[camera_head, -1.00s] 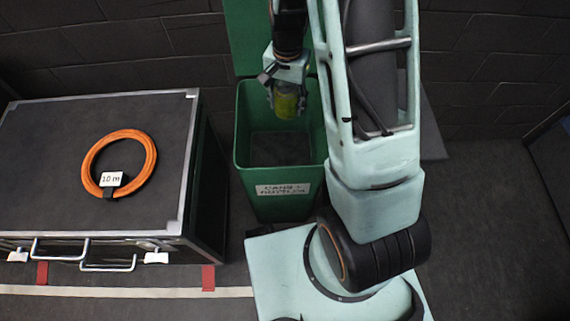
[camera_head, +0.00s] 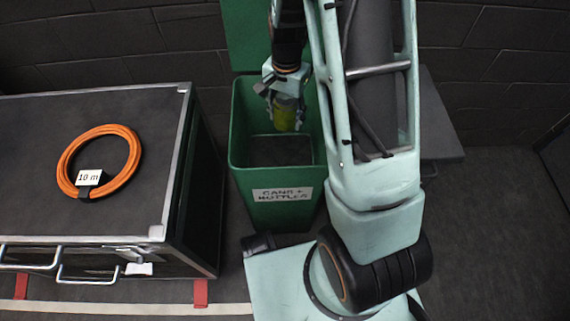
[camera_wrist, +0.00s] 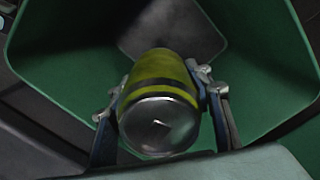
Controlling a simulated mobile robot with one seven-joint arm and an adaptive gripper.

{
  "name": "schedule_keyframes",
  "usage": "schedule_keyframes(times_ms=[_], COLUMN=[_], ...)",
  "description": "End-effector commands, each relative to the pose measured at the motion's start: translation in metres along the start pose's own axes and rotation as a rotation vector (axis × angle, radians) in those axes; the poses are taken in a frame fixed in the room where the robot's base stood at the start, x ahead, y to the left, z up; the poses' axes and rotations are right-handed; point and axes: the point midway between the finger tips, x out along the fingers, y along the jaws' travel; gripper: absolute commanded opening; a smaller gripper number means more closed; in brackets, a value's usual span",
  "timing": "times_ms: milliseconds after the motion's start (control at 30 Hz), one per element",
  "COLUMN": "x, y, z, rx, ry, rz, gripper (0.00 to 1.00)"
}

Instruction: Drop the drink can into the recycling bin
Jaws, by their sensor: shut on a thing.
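The drink can (camera_head: 285,114) is yellow-green with a dark band and a silver end. My gripper (camera_head: 284,110) is shut on it, with a finger on each side, as the wrist view shows the can (camera_wrist: 160,100) between the fingers (camera_wrist: 160,112). The green recycling bin (camera_head: 238,152) stands open, its lid up at the back, with a "CANS + BOTTLES" label on its front. In the head view the can shows within the bin's opening; its exact height against the rim is hard to tell. In the wrist view the bin's green walls (camera_wrist: 60,75) surround the can.
A black case (camera_head: 120,225) with metal edges stands left of the bin, an orange cable coil (camera_head: 66,165) labelled "10 m" on top. A dark flat surface (camera_head: 440,125) lies right of my arm. A brick wall is behind, and a pale line crosses the floor.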

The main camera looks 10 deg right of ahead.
Motion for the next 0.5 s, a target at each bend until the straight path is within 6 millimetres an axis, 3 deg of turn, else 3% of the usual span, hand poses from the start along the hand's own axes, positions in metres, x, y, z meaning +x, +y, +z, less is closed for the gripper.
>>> schedule_keyframes(times_ms=[100, 367, 400, 500], x=[0.0114, 0.0109, 0.0109, 0.0109], y=[0.0000, -0.0001, -0.0001, -0.0001], z=[-0.0001, -0.0002, -0.0002, -0.0002], rx=[0.000, 0.000, 0.000, 0.000], ry=[0.000, 0.000, 0.000, 0.000], rz=[0.000, -0.001, -0.001, -0.001], gripper=[0.36, 0.36, 0.48, 0.59])
